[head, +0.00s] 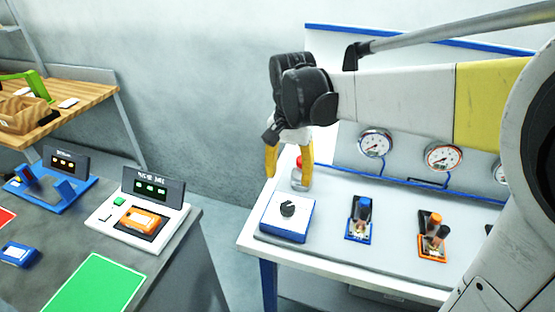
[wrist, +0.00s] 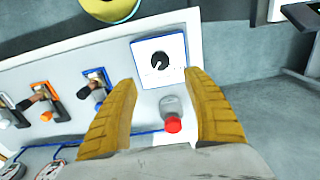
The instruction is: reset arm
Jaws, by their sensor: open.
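My gripper (head: 289,160) has yellow fingers and hangs pointing down above the left end of the white panel table (head: 330,262). The fingers are apart with nothing between them. In the wrist view my gripper (wrist: 155,115) frames a red button on a grey base (wrist: 172,115), which sits below the fingers. The red button also shows just behind the fingers in the head view (head: 299,175). A black dial on a white and blue box (head: 288,209) is in front of the gripper; the wrist view shows it too (wrist: 160,62).
A blue-framed switch (head: 361,218) and an orange-framed switch (head: 432,236) stand to the right, with gauges (head: 375,143) behind. At left, a grey table holds a white device (head: 143,222), a blue stand (head: 48,190) and a green mat (head: 93,284). A floor gap separates the tables.

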